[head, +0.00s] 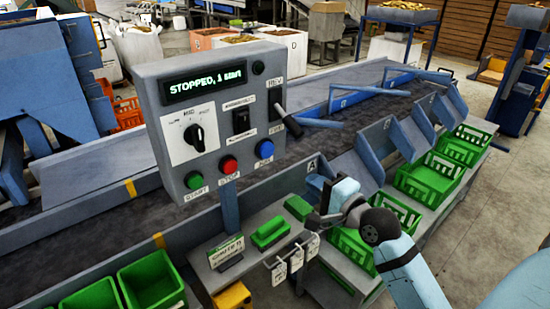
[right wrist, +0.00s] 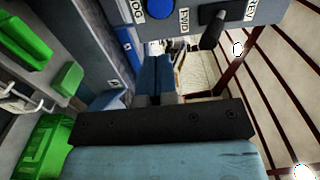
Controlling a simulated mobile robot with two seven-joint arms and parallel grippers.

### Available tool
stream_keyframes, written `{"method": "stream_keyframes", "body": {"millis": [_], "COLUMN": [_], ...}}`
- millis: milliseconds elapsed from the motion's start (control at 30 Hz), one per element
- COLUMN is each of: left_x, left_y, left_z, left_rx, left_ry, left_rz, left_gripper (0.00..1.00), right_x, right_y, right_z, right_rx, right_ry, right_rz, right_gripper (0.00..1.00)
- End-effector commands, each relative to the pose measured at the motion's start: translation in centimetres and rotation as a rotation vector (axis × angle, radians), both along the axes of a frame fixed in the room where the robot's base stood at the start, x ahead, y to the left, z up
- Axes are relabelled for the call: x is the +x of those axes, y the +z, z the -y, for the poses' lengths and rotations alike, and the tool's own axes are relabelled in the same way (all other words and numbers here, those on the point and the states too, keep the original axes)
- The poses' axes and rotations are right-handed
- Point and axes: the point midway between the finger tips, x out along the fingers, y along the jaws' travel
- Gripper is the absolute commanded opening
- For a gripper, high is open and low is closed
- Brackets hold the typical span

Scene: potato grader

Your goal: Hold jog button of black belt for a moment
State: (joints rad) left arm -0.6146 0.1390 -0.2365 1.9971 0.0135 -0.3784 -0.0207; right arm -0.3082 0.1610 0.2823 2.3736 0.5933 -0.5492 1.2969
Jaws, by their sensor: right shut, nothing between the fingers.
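The blue jog button (head: 265,149) is on the lower right of the grey control panel (head: 150,110), right of the red stop button (head: 228,165). It also shows at the top of the right wrist view (right wrist: 160,7), partly cut off beside its label. The panel display (head: 208,85) reads "STOPPED, 1" and a further word. The dark belt (head: 345,125) runs behind the panel. My right gripper (head: 315,187) is shut and empty, below and right of the button and apart from it. Its closed blue fingers show in the right wrist view (right wrist: 153,75). My left gripper is out of view.
A green start button (head: 193,180), a black selector knob (head: 195,137) and a lever marked REV/FWD (head: 288,120) are also on the panel. Green crates (head: 425,178) line the right side. A shelf with hanging tags (head: 297,260) lies below the panel.

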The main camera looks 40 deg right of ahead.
Motion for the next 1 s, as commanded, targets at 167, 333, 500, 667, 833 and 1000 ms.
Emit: {"method": "stream_keyframes", "body": {"millis": [167, 333, 500, 667, 833, 1000], "left_x": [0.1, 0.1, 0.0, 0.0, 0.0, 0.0], "left_y": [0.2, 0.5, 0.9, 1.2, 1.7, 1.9], "left_z": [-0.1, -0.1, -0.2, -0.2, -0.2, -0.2], "left_rx": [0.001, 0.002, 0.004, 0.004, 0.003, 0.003], "left_ry": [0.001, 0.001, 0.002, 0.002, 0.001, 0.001], "left_rz": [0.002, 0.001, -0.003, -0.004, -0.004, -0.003], "left_gripper": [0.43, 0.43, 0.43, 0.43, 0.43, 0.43], "right_x": [0.4, 2.7, 6.3, 9.7, 12.3, 13.7], "right_y": [0.0, 0.1, 0.2, 0.1, 0.1, -0.1], "right_z": [0.0, -0.2, -0.5, -0.8, -1.0, -1.1], "right_rx": [-0.001, -0.002, -0.003, -0.002, -0.004, -0.003], "right_ry": [0.000, 0.000, 0.000, 0.000, 0.000, 0.000], "right_rz": [-0.001, 0.001, 0.000, 0.000, -0.001, -0.002], "right_gripper": [0.00, 0.00, 0.00, 0.00, 0.00, 0.00]}}
